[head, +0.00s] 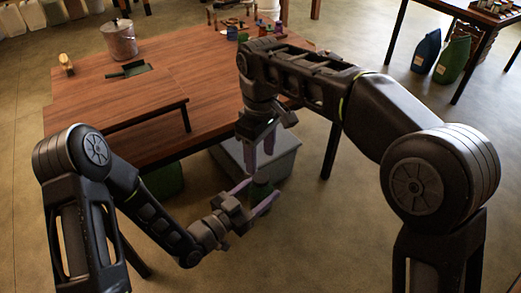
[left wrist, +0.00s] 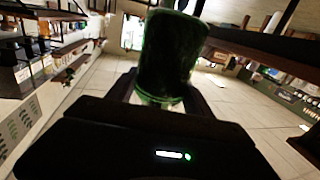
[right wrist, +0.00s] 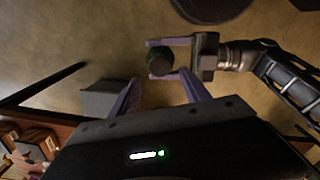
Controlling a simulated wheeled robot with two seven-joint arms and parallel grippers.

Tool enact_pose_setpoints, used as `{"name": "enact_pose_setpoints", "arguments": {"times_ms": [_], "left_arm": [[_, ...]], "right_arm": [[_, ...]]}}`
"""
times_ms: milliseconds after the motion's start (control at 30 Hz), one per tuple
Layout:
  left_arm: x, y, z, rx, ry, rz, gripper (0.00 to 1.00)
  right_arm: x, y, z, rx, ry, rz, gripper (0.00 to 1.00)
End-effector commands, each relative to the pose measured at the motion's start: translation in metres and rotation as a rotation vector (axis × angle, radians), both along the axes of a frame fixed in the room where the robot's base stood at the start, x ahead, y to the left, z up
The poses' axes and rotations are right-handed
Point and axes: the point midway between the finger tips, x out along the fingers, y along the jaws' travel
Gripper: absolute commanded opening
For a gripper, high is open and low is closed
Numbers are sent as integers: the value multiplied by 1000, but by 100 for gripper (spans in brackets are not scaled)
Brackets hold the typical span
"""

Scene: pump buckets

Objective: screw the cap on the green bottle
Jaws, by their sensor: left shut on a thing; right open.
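The green bottle (left wrist: 170,60) is upright between the fingers of my left gripper (head: 263,188), which is shut on it in front of the table. In the right wrist view the bottle (right wrist: 159,63) shows from above as a dark green round shape between the left fingers. My right gripper (head: 260,157) points down just above the bottle. I cannot make out a separate cap; the bottle's top is too dark and small to tell.
A wooden table (head: 180,65) stands ahead, with a metal bucket (head: 120,40), a dustpan (head: 130,71) and a brush (head: 67,64) on it. A grey box (head: 285,155) is on the floor behind the bottle. Jugs (head: 427,52) stand at the far right.

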Motion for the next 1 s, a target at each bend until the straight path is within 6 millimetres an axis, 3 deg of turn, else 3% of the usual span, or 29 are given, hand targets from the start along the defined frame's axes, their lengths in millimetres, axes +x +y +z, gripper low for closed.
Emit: {"name": "enact_pose_setpoints", "arguments": {"times_ms": [300,500,833,1000], "left_arm": [[0,0,1,-1,-3,0,0],[0,0,1,-1,-3,0,0],[0,0,1,-1,-3,0,0],[0,0,1,-1,-3,0,0]], "right_arm": [[-1,-1,-45,-2,2,-2,55],[-1,-1,-65,-1,2,-1,55],[0,-1,-68,0,0,-2,55],[0,-1,-68,0,0,-1,42]]}}
